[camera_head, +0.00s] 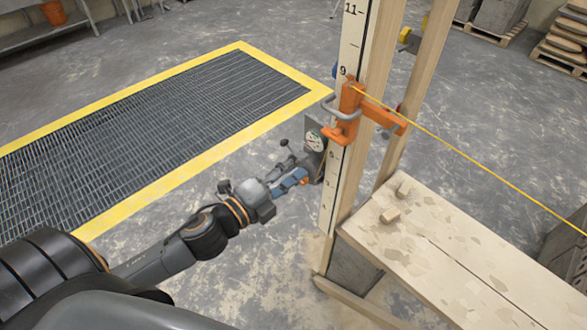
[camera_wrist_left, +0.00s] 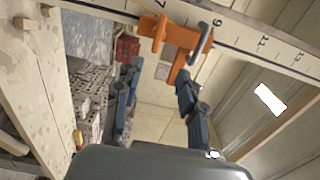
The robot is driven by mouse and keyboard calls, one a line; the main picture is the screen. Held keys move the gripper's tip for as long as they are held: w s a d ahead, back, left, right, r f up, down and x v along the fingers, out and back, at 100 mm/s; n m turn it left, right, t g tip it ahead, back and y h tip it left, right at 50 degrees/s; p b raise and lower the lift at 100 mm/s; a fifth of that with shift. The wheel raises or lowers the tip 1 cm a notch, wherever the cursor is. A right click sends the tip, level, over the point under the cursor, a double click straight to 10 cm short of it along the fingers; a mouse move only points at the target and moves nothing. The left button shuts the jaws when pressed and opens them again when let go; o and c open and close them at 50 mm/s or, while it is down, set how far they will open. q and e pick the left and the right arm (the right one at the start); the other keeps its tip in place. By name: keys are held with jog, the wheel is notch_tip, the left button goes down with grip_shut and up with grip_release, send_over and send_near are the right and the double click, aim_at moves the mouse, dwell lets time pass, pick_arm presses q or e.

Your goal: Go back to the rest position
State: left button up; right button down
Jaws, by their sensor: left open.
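My left arm comes in from the lower left of the head view, and its gripper (camera_head: 297,168) is just left of the upright post with the number scale (camera_head: 335,190). In the left wrist view the gripper (camera_wrist_left: 158,92) has its two blue-grey fingers wide apart, with nothing between them. An orange clamp (camera_head: 349,114) sits on the post, above and to the right of the gripper. The clamp also shows in the left wrist view (camera_wrist_left: 178,38), beyond the fingers and apart from them. My right gripper is in neither view.
A yellow string (camera_head: 470,158) runs from the clamp to the right. A mortar-stained plank bench (camera_head: 440,255) stands at the lower right. A yellow-edged floor grate (camera_head: 160,110) lies on open floor at left.

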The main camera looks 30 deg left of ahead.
pick_arm(q)
jog(key=shift+s+a, duration=0.1)
jog(key=shift+s, duration=0.1)
dwell(0.4)
jog(key=a+f+n+g+y+b, duration=0.15)
jog(key=a+f+n, duration=0.25)
jog(key=f, duration=0.8)
jog(key=a+f+n+g+y+b, duration=0.1)
jog(key=a+f+n+g+y, duration=0.2)
jog(key=f, duration=1)
jog(key=s+a+f+n+g+y+b, duration=0.1)
jog(key=s+a+f+n, duration=0.15)
jog(key=f, duration=0.65)
jog(key=s+a+f+n+g+y, duration=0.15)
jog(key=s+f, duration=0.25)
jog(key=f, duration=0.4)
jog(key=s+d+f+n+g+b, duration=0.2)
jog(key=s+f+n+g, duration=0.25)
jog(key=s+f, duration=0.95)
jog(key=s+d+f+n+g, duration=0.2)
jog(key=s+f, duration=0.3)
jog(key=s, duration=0.3)
jog(key=s+d+f+n+g+b, duration=0.1)
jog(key=s+d+f, duration=0.3)
jog(key=s, duration=0.4)
jog(key=shift+s+f+n+g+h, duration=0.4)
jog(key=shift+f+n+g, duration=0.25)
jog(key=shift+f+g, duration=0.1)
jog(key=shift+w, duration=0.1)
